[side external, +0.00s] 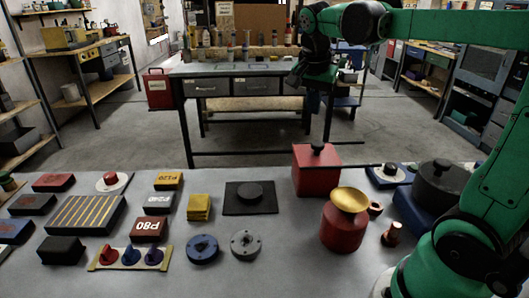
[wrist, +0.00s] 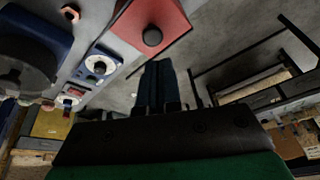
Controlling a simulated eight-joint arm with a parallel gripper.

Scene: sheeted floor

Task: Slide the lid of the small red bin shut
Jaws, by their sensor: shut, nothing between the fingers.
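The small red bin (side external: 316,180) stands near the far edge of the sheeted work surface, right of the middle. Its flat red top carries a black knob (side external: 317,149). I cannot tell how far the lid is slid. In the wrist view the red bin (wrist: 160,12) is at the top centre with its round black knob (wrist: 152,37) toward me. My gripper (side external: 296,78) is above and beyond the bin in the side view, apart from it. In the wrist view its dark fingers (wrist: 158,66) are together and empty, just below the knob in the picture.
A red jar with a gold dish (side external: 345,199) stands in front of the bin. A black plate with a dark disc (side external: 250,193) lies to its left, and a black round pot (side external: 445,182) to its right. Several small blocks fill the left side. A workbench (side external: 250,70) stands behind.

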